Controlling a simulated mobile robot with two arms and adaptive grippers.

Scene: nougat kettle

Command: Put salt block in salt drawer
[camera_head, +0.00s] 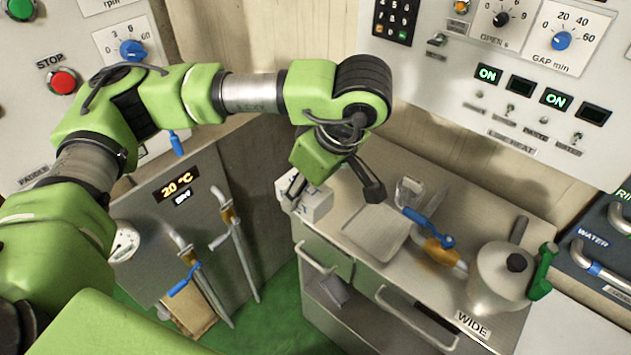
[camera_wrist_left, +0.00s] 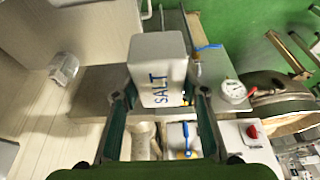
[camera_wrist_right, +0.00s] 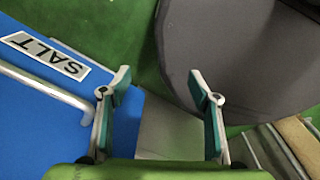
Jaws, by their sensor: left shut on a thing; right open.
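The white salt block (camera_head: 314,206) is held by my left gripper (camera_head: 330,188) at the left end of the grey counter, near its edge. In the left wrist view the block (camera_wrist_left: 160,62) sits between the two fingers (camera_wrist_left: 165,98), with blue SALT lettering facing the camera. A blue drawer front (camera_wrist_right: 45,115) with a white SALT label and a pale bar handle shows in the right wrist view; whether the drawer is open I cannot tell. My right gripper (camera_wrist_right: 157,92) is open and empty, to the right of the handle in that view. I cannot make it out in the head view.
Handled drawers (camera_head: 345,270) are below. A grey cabinet with pipes (camera_head: 205,240) stands left. Green floor (camera_head: 280,310) lies between. A dark rounded body (camera_wrist_right: 240,55) is near my right gripper.

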